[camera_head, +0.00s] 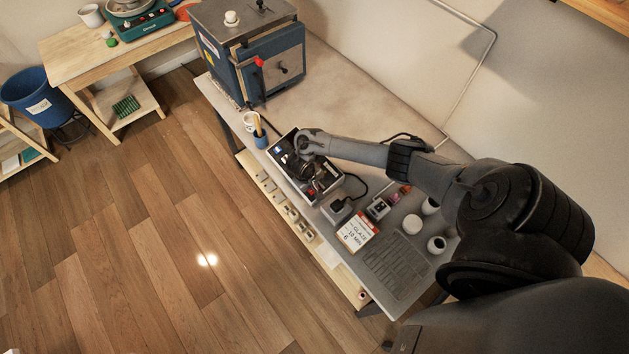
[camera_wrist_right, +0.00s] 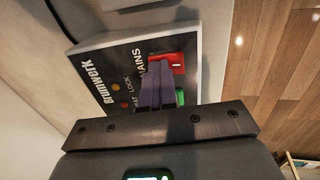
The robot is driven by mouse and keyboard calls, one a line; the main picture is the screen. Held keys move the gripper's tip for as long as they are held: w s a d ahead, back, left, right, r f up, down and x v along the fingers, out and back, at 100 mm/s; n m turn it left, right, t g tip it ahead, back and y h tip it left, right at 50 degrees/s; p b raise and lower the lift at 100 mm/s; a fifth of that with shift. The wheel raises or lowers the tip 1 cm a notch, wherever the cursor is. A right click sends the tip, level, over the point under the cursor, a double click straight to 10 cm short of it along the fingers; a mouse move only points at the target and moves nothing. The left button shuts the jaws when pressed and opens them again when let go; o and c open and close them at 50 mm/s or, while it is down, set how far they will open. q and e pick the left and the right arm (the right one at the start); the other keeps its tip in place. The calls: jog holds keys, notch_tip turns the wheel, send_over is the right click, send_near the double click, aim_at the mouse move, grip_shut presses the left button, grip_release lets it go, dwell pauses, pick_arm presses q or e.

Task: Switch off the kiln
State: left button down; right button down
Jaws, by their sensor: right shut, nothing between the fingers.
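The kiln (camera_head: 252,62) is a blue and grey box with a red-tipped handle, at the back end of the bench in the head view. Its control box (camera_head: 327,186) sits on the bench in front of it. In the right wrist view the panel (camera_wrist_right: 97,68) reads "Brunwerk", with a MAINS rocker (camera_wrist_right: 178,63) that is red at one end and green at the other. Contact cannot be told. The fingers hide part of the rocker. My left gripper is not in view.
A cup (camera_head: 251,121) and a blue tool holder (camera_head: 261,138) stand between kiln and control box. The bench beside the kiln is clear.

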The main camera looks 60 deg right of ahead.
aim_at(311, 190)
jog(key=shift+s+a+f, duration=0.25)
jog(key=shift+a+f, duration=0.1)
jog(key=shift+f, duration=0.25)
jog(key=p+v, duration=0.3)
jog(key=p, duration=0.1)
jog(key=shift+w+a, duration=0.1)
jog(key=shift+w, duration=0.05)
jog(key=r+p, duration=0.3)
jog(key=shift+w+d, duration=0.1)
jog(key=shift+d, duration=0.3)
jog(key=s+p+v, duration=0.1)
jog(key=v, duration=0.8)
jog(key=shift+w+d+r, duration=0.15)
jog(key=shift+w+d, duration=0.15)
jog(key=shift+w, duration=0.15)
